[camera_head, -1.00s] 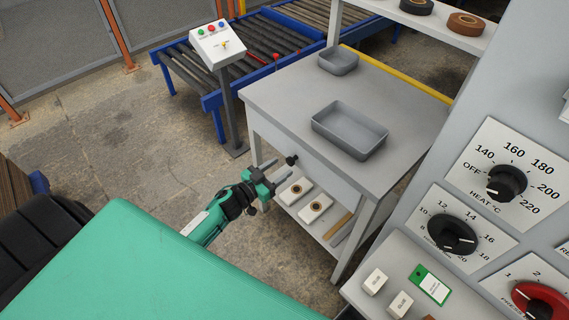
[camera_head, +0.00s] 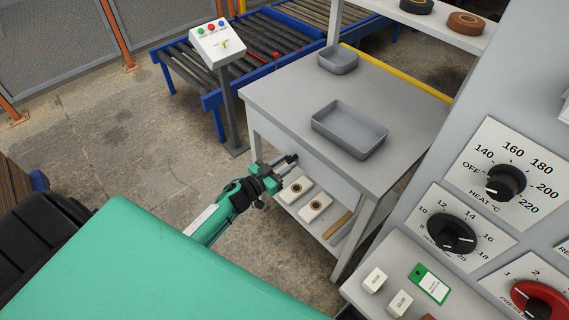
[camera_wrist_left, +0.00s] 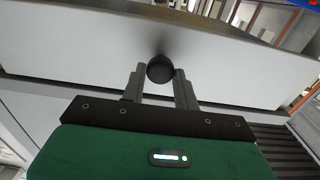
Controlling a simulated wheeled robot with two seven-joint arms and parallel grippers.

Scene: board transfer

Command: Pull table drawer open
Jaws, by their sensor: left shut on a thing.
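The grey table (camera_head: 290,92) has a drawer with a pale front (camera_head: 322,172) below its top. In the left wrist view the drawer front (camera_wrist_left: 235,68) spans the picture, with a round black knob (camera_wrist_left: 160,69) at its middle. My left gripper (camera_head: 283,163) is at the drawer front, and its fingers (camera_wrist_left: 160,82) are shut on the knob, one on each side. The knob is mostly hidden by the fingers in the head view. The drawer looks closed, flush under the tabletop. My right gripper is not in view.
Two grey bins (camera_head: 352,132) (camera_head: 338,60) stand on the tabletop. White boxes (camera_head: 316,208) lie on the lower shelf. A grey panel with dials (camera_head: 452,232) stands at the right. A control post (camera_head: 230,95) and roller conveyor (camera_head: 190,65) are behind.

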